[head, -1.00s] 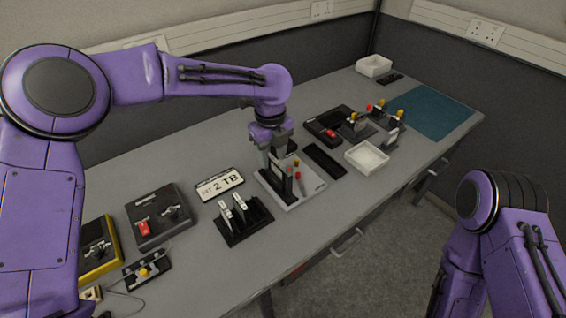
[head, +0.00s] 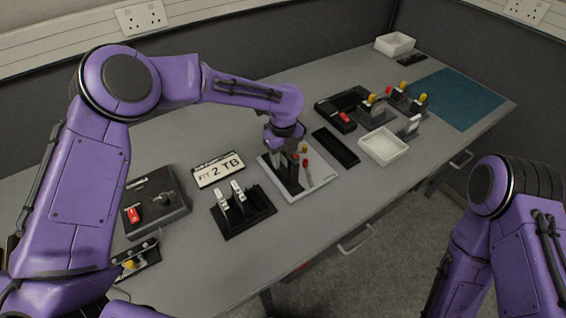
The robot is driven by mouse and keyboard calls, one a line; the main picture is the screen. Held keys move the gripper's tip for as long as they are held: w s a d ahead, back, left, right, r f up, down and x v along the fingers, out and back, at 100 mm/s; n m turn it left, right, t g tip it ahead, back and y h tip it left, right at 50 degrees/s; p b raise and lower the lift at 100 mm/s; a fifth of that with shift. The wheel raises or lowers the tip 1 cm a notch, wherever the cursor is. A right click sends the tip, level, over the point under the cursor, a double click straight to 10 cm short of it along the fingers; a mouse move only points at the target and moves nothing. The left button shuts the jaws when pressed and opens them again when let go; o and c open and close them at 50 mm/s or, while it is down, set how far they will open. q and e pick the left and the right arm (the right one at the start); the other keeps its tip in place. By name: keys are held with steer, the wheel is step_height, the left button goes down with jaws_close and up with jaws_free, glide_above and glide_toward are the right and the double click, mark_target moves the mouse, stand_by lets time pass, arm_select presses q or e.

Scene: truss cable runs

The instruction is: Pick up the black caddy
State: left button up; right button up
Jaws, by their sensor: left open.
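A black upright holder (head: 291,181) stands on a light grey tray (head: 322,177) near the middle of the table; it may be the black caddy. Red-tipped tools (head: 306,169) stand beside it. My left gripper (head: 285,150) is open and points down at the holder's upper end, partly hiding it; I cannot tell whether they touch. Another black rack (head: 248,216), holding two white-and-grey pieces (head: 238,193), sits to the left and nearer the front edge. My right arm is at the lower right, with its gripper out of view.
A black strip (head: 335,147), white bin (head: 384,147) and black tray (head: 345,104) lie right. A teal mat (head: 460,98) leaves free room at the far right.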

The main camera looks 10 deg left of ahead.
arm_select(q)
step_height(320, 180, down, 2)
steer(key=shift+w+f, duration=0.1)
steer(key=c, duration=0.7)
steer(key=shift+r, duration=0.2)
